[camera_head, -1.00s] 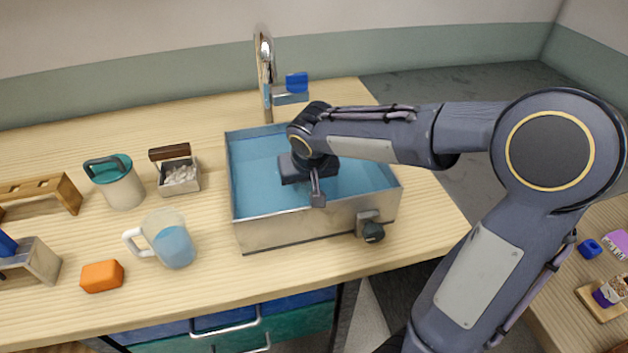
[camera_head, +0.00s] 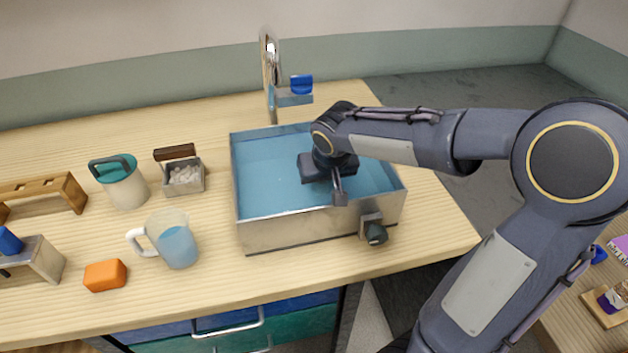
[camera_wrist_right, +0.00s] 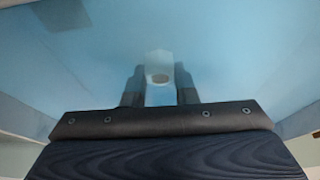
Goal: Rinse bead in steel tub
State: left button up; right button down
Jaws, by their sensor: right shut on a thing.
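The steel tub (camera_head: 290,236) stands on the counter and holds blue water (camera_head: 270,185). My left gripper is in neither view.
A tap (camera_head: 269,70) with a blue handle rises behind the tub, and a dark valve knob (camera_head: 376,234) sticks out of its front. To the left stand a jug of water (camera_head: 175,242), an orange block (camera_head: 105,275), a teal-lidded canister (camera_head: 125,188) and a small box of white pieces (camera_head: 186,178).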

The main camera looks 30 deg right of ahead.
jog(key=shift+d, duration=0.3)
jog(key=shift+w+a+b, duration=0.2)
jog(key=shift+a, duration=0.6)
jog(key=shift+w+a+b, duration=0.15)
jog(key=shift+a+b, duration=0.05)
jog(key=shift+a, duration=0.65)
jog(key=shift+w+a+b, duration=0.2)
jog(key=shift+a, duration=0.6)
jog(key=shift+s+d, duration=0.2)
jog(key=shift+d, duration=0.6)
jog(key=shift+s+d, duration=0.2)
jog(key=shift+d, duration=0.65)
jog(key=shift+s+d, duration=0.2)
jog(key=shift+d, duration=0.6)
notch_tip(320, 180, up, 11)
jog(key=p, duration=0.8)
jog(key=shift+p, duration=0.4)
notch_tip(320, 180, up, 5)
jog(key=p, duration=0.4)
